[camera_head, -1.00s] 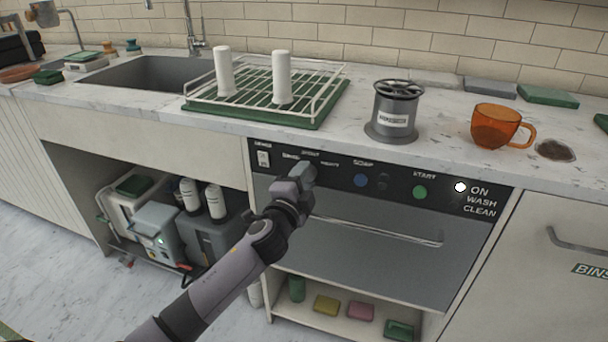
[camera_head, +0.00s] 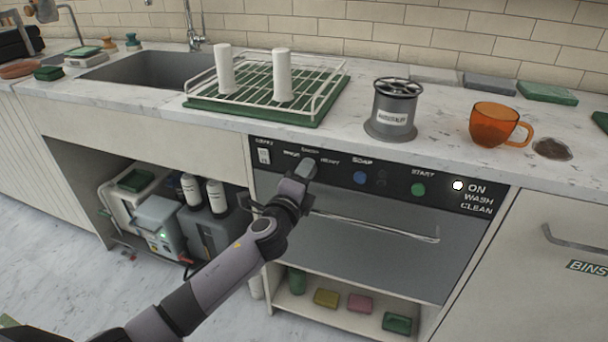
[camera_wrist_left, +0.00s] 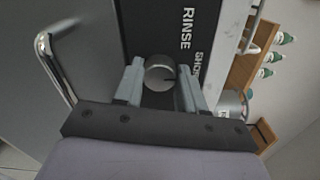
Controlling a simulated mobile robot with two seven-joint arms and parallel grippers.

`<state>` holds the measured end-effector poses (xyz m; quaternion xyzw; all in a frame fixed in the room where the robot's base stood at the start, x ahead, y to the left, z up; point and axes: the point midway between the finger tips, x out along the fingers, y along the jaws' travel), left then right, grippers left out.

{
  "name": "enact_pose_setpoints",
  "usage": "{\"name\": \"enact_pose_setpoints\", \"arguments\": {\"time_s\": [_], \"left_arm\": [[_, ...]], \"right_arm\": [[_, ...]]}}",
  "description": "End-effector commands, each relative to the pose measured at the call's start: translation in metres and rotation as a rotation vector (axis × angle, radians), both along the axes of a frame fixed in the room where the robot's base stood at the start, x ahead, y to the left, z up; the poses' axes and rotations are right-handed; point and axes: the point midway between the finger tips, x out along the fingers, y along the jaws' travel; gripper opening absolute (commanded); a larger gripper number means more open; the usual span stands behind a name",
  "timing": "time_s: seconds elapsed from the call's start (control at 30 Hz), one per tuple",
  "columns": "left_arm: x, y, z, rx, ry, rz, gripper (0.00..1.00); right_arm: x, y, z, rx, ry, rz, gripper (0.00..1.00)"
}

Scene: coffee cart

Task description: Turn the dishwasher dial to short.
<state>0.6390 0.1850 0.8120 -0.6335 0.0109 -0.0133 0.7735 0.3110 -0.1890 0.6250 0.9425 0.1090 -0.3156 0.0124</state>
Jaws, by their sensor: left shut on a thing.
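The dishwasher dial (camera_wrist_left: 160,73) is a small round grey knob on the dark control panel (camera_head: 395,182). In the left wrist view it sits between my two fingers, with a dark mark on its face towards the SHORT label (camera_wrist_left: 198,68). The RINSE label (camera_wrist_left: 187,28) is above that in the same view. My left gripper (camera_head: 307,168) is shut on the dial, at the left part of the panel in the head view, where it hides the dial. My right gripper is not in view.
The panel also has a white switch (camera_head: 264,156), a blue SOAP button (camera_head: 360,178) and a green START button (camera_head: 418,189). A lit lamp (camera_head: 458,186) is beside ON. The door handle (camera_head: 375,227) runs below. A dish rack (camera_head: 262,117) and an orange cup (camera_head: 493,124) stand on the counter.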

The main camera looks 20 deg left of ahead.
Motion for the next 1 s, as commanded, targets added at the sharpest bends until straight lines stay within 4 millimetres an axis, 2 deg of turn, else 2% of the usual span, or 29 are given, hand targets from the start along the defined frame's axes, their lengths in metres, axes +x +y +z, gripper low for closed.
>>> {"name": "enact_pose_setpoints", "arguments": {"time_s": [0.23, 0.27, 0.33, 0.7, 0.83, 1.0], "left_arm": [[0.0, 0.0, -0.001, 0.0, 0.002, 0.001, 0.09], [0.0, 0.0, -0.001, 0.0, 0.002, 0.001, 0.43], [0.0, 0.0, -0.001, 0.0, 0.002, 0.001, 0.65], [-0.003, 0.0, -0.001, -0.001, 0.001, 0.0, 0.65], [-0.014, 0.001, -0.001, -0.002, 0.002, -0.001, 0.65], [-0.038, 0.002, -0.001, -0.001, 0.003, 0.0, 0.65]], "right_arm": [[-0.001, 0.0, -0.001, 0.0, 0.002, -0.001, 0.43], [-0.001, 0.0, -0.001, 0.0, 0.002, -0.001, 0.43], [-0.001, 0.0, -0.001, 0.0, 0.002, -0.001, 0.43], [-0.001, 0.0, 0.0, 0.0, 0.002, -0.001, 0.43], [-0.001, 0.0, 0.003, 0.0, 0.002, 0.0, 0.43], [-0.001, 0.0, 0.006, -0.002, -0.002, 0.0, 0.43]]}}
